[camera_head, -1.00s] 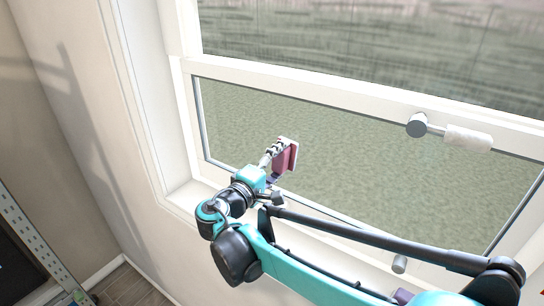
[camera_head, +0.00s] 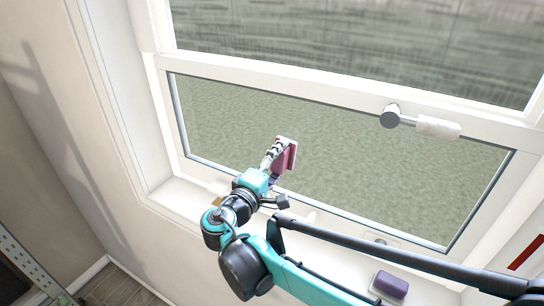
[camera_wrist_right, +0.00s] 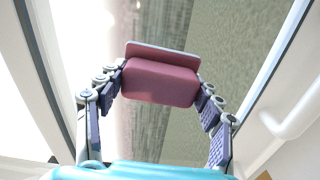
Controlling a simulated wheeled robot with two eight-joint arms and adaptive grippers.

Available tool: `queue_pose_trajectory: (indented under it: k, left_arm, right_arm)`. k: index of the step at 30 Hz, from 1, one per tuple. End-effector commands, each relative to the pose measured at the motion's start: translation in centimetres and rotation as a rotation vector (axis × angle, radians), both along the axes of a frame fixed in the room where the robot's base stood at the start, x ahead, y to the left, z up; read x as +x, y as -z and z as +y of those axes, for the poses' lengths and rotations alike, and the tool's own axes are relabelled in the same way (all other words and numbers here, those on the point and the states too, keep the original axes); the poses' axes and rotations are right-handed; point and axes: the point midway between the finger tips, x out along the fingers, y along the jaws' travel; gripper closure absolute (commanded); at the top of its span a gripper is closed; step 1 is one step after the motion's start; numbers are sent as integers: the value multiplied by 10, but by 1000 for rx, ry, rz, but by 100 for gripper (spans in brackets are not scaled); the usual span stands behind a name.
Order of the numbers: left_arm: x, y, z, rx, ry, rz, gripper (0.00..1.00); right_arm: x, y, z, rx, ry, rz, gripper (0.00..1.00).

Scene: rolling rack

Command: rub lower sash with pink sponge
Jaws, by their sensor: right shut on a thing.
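My right gripper (camera_head: 276,155) is shut on the pink sponge (camera_head: 288,157). In the right wrist view, the sponge (camera_wrist_right: 160,82) sits between the two fingers of the gripper (camera_wrist_right: 160,97), with a greyish layer along its far edge. The lower sash (camera_head: 380,165) is a white-framed glass pane with dark edging. The sponge is in front of the left-middle part of the glass; I cannot tell whether it touches. My left gripper is not in view.
A round grey knob with a white cylindrical grip (camera_head: 438,127) sticks out at the sash's upper rail. A purple block (camera_head: 391,284) lies below the window, close to my right arm. The wall's corner is at left. The glass right of the sponge is clear.

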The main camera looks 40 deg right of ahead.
Motion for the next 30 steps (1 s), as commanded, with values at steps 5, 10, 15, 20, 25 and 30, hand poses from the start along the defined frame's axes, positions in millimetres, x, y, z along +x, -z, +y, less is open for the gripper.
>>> queue_pose_trajectory:
  k: [5,10,15,20,25,30]
  left_arm:
    - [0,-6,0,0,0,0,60]
    - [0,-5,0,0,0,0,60]
    - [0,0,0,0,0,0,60]
    - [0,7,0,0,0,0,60]
    - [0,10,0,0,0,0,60]
    - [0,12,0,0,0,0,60]
  right_arm:
    - [-13,-1,-7,-1,3,0,80]
    - [-13,0,-5,-1,1,0,80]
    - [-4,1,-1,0,-1,0,80]
    - [10,2,3,-1,0,0,80]
    - [20,0,6,-1,1,0,80]
    - [26,0,9,-1,-1,0,80]
